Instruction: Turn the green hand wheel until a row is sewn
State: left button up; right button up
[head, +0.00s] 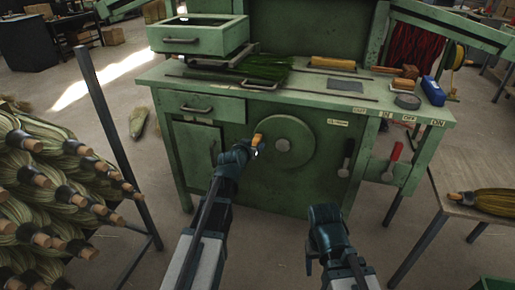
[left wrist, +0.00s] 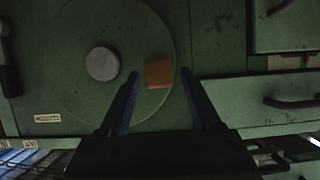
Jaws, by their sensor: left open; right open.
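The green hand wheel (head: 283,155) is a round disc with a grey hub, set on the front of the green workbench. Its orange-brown wooden handle (head: 258,138) sticks out at the wheel's left edge. My left gripper (head: 252,150) is at the handle. In the left wrist view its two fingers (left wrist: 158,75) are open, one on each side of the handle (left wrist: 159,73), with a visible gap on each side. The wheel (left wrist: 100,100) and its hub show behind. My right gripper (head: 318,225) is low in front of the bench, away from the wheel; its fingers are hard to make out.
An open drawer tray (head: 200,38) stands over green bristles (head: 255,68) on the bench top. Levers with black and red handles (head: 393,160) hang at the bench's right front. A rack of brooms (head: 60,190) stands at left, a side table (head: 470,205) at right.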

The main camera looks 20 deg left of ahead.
pick_arm(q)
jog(key=shift+w+f, duration=0.15)
jog(key=shift+w, duration=0.3)
grip_shut()
dwell(1.1)
